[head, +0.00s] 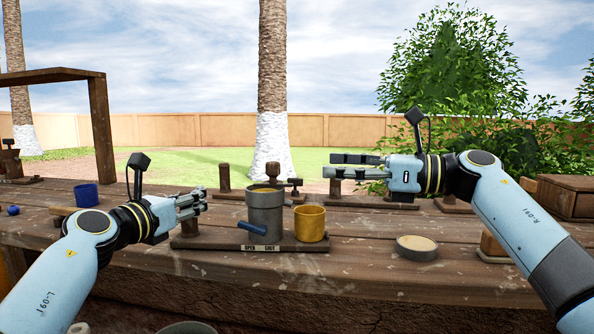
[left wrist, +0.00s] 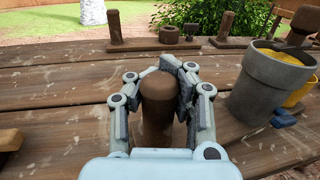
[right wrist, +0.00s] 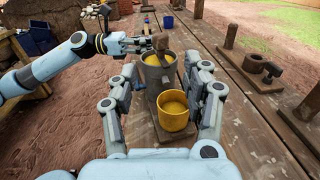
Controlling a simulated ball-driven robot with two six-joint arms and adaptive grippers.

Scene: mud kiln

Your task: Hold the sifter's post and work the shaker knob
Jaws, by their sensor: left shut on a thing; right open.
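The sifter is a grey cylinder (head: 265,214) with a blue lever (head: 251,229), standing on a wooden base (head: 300,245) labelled OPEN and SHUT. Its brown post (left wrist: 157,100) is upright between my left fingers in the left wrist view. My left gripper (head: 192,204) is shut on this post, left of the cylinder. The brown shaker knob (head: 272,170) rises above the cylinder's top; it also shows in the right wrist view (right wrist: 160,42). My right gripper (head: 334,165) is open and empty, above and right of the knob, apart from it.
A yellow cup (head: 310,224) stands on the base right of the cylinder. A shallow round dish (head: 416,247) lies farther right. A blue cup (head: 86,195) stands left. Wooden posts and fittings stand along the table's back edge. The table front between base and dish is clear.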

